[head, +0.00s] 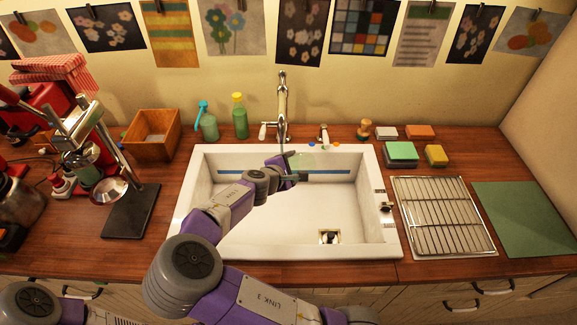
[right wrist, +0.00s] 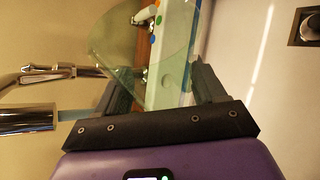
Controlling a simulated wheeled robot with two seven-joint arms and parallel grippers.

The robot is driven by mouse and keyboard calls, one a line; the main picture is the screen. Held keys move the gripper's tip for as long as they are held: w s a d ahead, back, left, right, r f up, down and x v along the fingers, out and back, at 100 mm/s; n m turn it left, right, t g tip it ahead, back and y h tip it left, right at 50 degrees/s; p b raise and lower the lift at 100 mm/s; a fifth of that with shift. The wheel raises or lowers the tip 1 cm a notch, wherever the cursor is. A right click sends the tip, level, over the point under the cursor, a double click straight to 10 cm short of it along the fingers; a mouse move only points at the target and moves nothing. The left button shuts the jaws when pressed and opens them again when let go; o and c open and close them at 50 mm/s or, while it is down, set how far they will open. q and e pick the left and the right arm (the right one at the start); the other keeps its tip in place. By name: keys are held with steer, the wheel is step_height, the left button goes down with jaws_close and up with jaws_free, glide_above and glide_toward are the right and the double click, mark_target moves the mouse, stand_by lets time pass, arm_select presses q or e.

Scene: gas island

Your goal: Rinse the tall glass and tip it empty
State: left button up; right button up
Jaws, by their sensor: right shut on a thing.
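The tall glass (head: 304,160) is clear and pale green, above the back part of the white sink (head: 394,235). My right gripper (head: 291,172) is shut on it. In the right wrist view the glass (right wrist: 145,45) sits between the two dark fingers (right wrist: 164,85); its exact tilt is hard to tell. The chrome tap (head: 283,105) stands behind the sink, with its spout close to the gripper. In the right wrist view a bluish strip of water (right wrist: 74,115) comes from the spout (right wrist: 27,118). Whether it meets the glass is hidden. My left gripper is out of view.
A drain (head: 330,237) lies at the sink's front. To the right are a wire rack (head: 442,218), sponges (head: 401,152) and a green mat (head: 525,215). To the left are two bottles (head: 240,118), a wooden box (head: 153,134) and a press stand (head: 130,213). The sink floor is clear.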

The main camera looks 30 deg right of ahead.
stand_by(0.4)
steer(key=shift+w+a, duration=0.3)
steer(key=shift+a, duration=0.15)
steer(key=shift+s+d, duration=0.1)
steer(key=shift+s+d, duration=0.2)
steer(key=shift+d, duration=0.3)
steer(key=shift+a, duration=0.15)
steer(key=shift+w+a+p, duration=0.3)
steer(key=shift+a+p, duration=0.05)
steer(key=shift+a, duration=0.1)
steer(key=shift+d, duration=0.1)
